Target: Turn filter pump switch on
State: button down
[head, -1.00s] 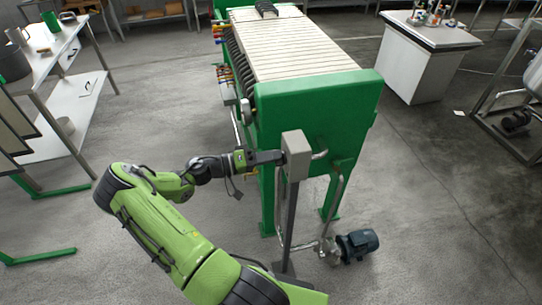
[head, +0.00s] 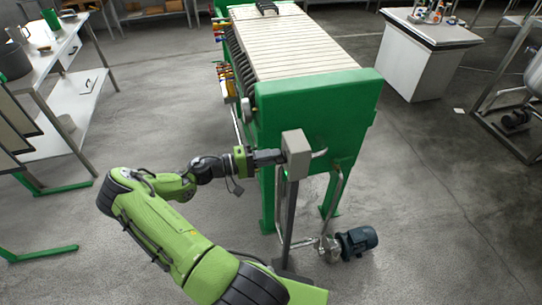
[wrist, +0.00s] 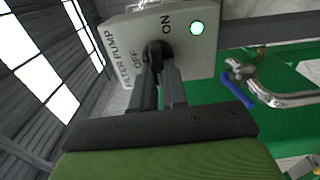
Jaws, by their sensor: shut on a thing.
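The filter pump switch box (wrist: 205,45) is a grey box lettered FILTER PUMP, OFF and ON. Its black knob (wrist: 157,48) sits between the OFF and ON marks. In the head view my gripper (head: 278,157) reaches the left side of the box (head: 296,153), which stands on a grey post.
A green filter press (head: 310,110) stands right behind the box. A blue pump motor (head: 358,241) with pipes is on the floor to the right of the post. A blue-handled valve (wrist: 238,80) is right of my gripper.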

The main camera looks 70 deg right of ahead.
jog(key=c, duration=1.2)
grip_release()
jog(key=shift+o, duration=0.2)
jog(key=shift+w, duration=0.1)
jog(key=b+v, duration=0.1)
jog(key=v, duration=1.4)
jog(key=shift+w+a, duration=0.15)
jog(key=shift+w, duration=0.15)
